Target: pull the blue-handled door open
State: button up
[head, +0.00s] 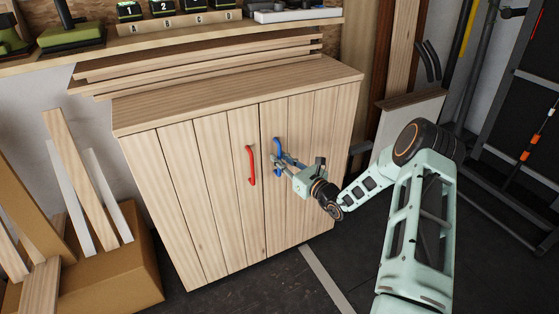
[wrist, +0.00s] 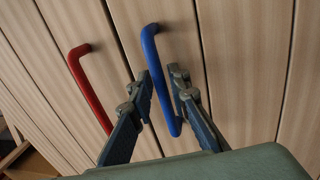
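The wooden cabinet (head: 200,205) has two plank-faced doors, and both look closed. The blue handle (head: 277,147) is on the right door (head: 310,130). The red handle (head: 250,165) is on the left door. My gripper (head: 282,165) is at the blue handle, and its body hides part of the handle's lower end in the head view. In the wrist view, my gripper's two fingers (wrist: 161,88) are apart, with the blue handle (wrist: 160,75) between them. A gap shows between the fingers and the handle. The red handle (wrist: 88,85) is left of the fingers.
Loose boards (head: 75,180) and a cardboard box (head: 125,265) stand left of the cabinet. A shelf (head: 190,33) with tools is above. A metal rack (head: 510,130) stands at the right. Dark floor (head: 285,285) lies open before the cabinet.

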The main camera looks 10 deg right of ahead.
jog(key=shift+w+a, duration=0.15)
jog(key=shift+w, duration=0.1)
grip_shut()
